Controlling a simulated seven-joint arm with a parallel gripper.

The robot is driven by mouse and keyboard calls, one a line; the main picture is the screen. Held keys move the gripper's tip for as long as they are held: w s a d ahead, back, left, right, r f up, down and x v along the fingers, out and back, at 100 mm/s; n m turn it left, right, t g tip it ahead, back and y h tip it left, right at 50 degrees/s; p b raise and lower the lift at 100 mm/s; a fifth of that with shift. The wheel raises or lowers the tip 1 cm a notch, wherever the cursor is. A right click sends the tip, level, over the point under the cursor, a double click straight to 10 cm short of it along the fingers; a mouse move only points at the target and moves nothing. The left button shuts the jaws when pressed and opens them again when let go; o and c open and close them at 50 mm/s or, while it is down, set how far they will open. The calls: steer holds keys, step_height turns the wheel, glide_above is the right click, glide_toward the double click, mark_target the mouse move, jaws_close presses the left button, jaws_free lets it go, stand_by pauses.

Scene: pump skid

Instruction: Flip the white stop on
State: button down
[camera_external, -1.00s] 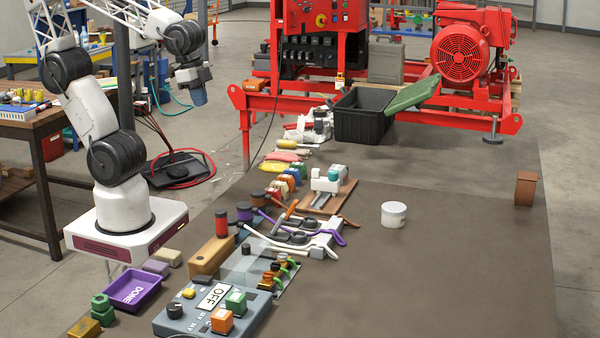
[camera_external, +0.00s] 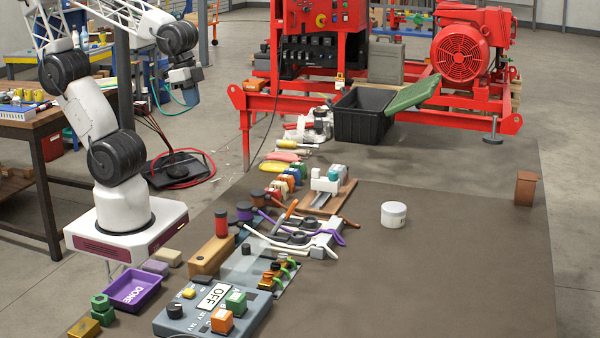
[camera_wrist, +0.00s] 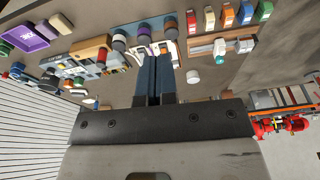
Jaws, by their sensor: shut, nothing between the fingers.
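My gripper (camera_external: 190,97) hangs in the air at the upper left, above the floor behind the bench and apart from everything. In the wrist view its two dark blue fingers (camera_wrist: 154,60) are shut together and empty. No part is clearly marked as the white stop. A white block (camera_external: 326,184) with a green piece beside it sits on a brown board (camera_external: 340,201); it also shows in the wrist view (camera_wrist: 220,47). A grey control box (camera_external: 178,318) at the front carries a white OFF plate (camera_external: 212,296), green and orange blocks, a yellow button and a black knob.
A row of coloured blocks (camera_external: 287,180), a lidded white tub (camera_external: 393,214), a purple DONE tray (camera_external: 133,290), cables and a black bin (camera_external: 362,116) stand on the dark mat. The red skid (camera_external: 400,108) rises at the back. The mat's right side (camera_external: 450,270) is mostly clear.

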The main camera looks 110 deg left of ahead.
steer(key=w+a+f+m+g+y, duration=0.1)
steer(key=w+f+m+y, duration=0.2)
steer(key=w, duration=0.7)
steer(key=w+a+f+m+y, duration=0.1)
steer(key=w+f+m+y, duration=0.2)
steer(key=w+f+m, duration=0.4)
steer(key=w+f+m+g+y, duration=0.1)
steer(key=w+f+m+y, duration=0.2)
steer(key=w, duration=1.1)
step_height(320, 180, down, 3)
steer(key=m, duration=0.4)
steer(key=shift+a+g, duration=0.3)
steer(key=shift+a, duration=0.1)
steer(key=shift+s, duration=0.1)
glide_toward(315, 174)
steer(key=f, duration=0.1)
steer(key=a+f, duration=0.1)
steer(key=f, duration=0.1)
steer(key=a+f, duration=0.1)
steer(key=shift+a+f, duration=0.15)
steer(key=shift+f, duration=0.25)
steer(key=shift+a, duration=1.15)
steer(key=shift+a, duration=2.45)
steer(key=shift+d, duration=0.15)
